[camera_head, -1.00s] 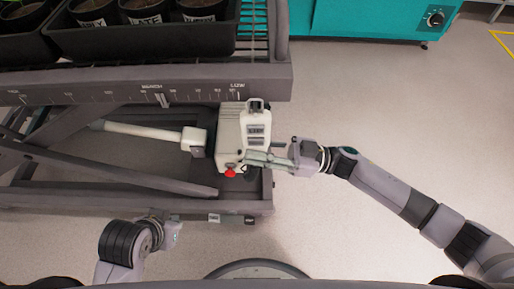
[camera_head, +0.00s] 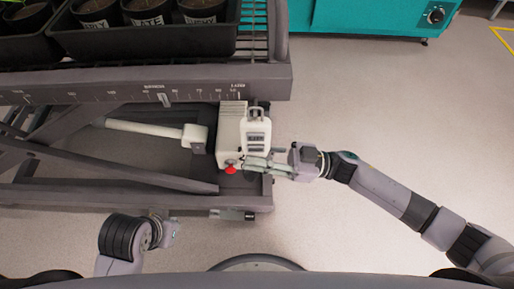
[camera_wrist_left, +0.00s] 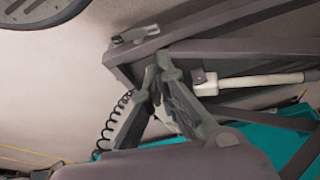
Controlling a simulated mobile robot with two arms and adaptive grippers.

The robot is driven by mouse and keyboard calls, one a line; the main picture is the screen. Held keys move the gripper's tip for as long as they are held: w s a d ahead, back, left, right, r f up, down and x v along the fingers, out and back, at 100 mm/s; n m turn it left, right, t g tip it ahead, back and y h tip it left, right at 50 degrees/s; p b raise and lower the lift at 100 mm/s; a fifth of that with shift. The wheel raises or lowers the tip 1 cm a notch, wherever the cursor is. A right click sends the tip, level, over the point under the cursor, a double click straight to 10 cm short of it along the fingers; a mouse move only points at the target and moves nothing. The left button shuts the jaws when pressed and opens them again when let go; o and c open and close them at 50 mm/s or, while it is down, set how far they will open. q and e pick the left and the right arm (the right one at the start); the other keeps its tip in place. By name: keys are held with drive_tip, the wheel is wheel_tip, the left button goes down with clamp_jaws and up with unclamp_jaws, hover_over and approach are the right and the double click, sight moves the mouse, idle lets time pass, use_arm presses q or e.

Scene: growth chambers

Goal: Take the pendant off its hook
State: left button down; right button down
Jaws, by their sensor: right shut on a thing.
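The pendant (camera_head: 256,128) is a pale hand-held box with dark button labels and a loop handle at its top. It is upright in front of the right side of the pale housing (camera_head: 231,125) on the lift cart. My right gripper (camera_head: 256,163) is shut on the pendant's lower part, coming in from the right. The hook is hidden, so I cannot tell whether the loop still touches it. My left gripper (camera_head: 172,230) is low at the left, away from the pendant. In the left wrist view its fingertips (camera_wrist_left: 157,72) meet with nothing visible between them.
A red knob (camera_head: 230,169) is just left of the right gripper. The cart's scale rail (camera_head: 130,87) and potted trays (camera_head: 150,42) are above. A coiled cord (camera_wrist_left: 118,118) shows in the left wrist view. Floor at the right is clear around my arm.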

use_arm(q)
drive_tip(key=shift+s+a, duration=0.1)
drive_tip(key=shift+s, duration=0.2)
use_arm(e)
drive_tip(key=shift+s, duration=0.1)
use_arm(q)
drive_tip(key=shift+w+r, duration=0.1)
use_arm(e)
drive_tip(key=shift+s, duration=0.1)
drive_tip(key=shift+s+r+p, duration=0.1)
drive_tip(key=shift+s+p, duration=0.2)
use_arm(q)
drive_tip(key=shift+w+f+p, duration=0.3)
drive_tip(key=shift+f+p, duration=0.1)
drive_tip(key=shift+f, duration=0.15)
use_arm(e)
drive_tip(key=shift+s, duration=0.7)
use_arm(q)
drive_tip(key=shift+w, duration=0.1)
use_arm(e)
drive_tip(key=shift+s, duration=0.15)
